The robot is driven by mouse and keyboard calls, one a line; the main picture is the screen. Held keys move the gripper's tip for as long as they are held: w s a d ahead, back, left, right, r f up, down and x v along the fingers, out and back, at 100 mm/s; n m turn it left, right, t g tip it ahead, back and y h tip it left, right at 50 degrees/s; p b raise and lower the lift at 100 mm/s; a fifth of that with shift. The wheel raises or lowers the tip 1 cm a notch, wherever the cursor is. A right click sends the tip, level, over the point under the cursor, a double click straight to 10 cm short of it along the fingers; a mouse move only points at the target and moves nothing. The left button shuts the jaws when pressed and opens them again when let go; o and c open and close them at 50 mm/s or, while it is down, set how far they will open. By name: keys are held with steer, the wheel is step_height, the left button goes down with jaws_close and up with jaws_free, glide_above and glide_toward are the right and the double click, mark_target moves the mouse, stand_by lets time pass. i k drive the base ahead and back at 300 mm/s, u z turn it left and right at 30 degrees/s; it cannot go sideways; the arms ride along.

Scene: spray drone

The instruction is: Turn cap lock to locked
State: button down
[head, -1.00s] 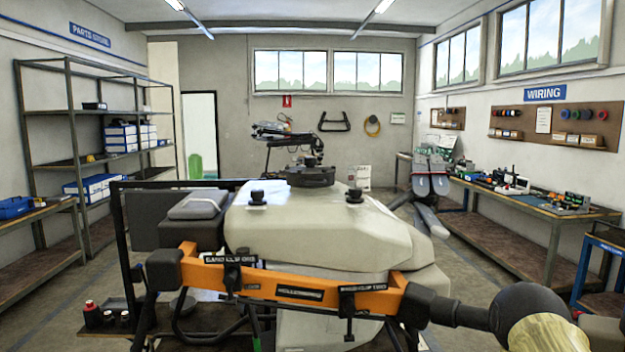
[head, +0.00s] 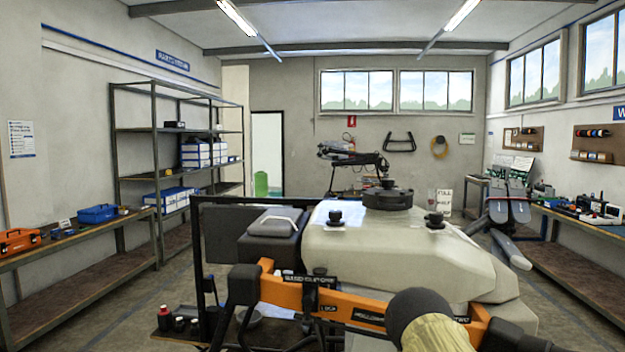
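The spray drone stands in front of me with its large pale tank (head: 400,245). A dark round cap (head: 388,197) sits on top of the tank, with a small knob at its centre. Whether its lock is turned cannot be told at this size. Two smaller black knobs sit on the tank's top, one on the left (head: 335,218) and one on the right (head: 435,220). The orange drone frame (head: 345,308) runs across the tank's near side. My gripper does not show in the head view.
Shelves with blue and white boxes (head: 196,152) stand at the left. A bench with an orange toolbox (head: 20,240) and a blue toolbox (head: 97,213) is nearer left. Folded dark arms (head: 508,205) and a cluttered bench flank the right.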

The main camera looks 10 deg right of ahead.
mark_target(385, 184)
steer(key=u, duration=0.25)
steer(key=k, duration=0.85)
steer(key=z, duration=0.7)
steer(key=i, duration=0.95)
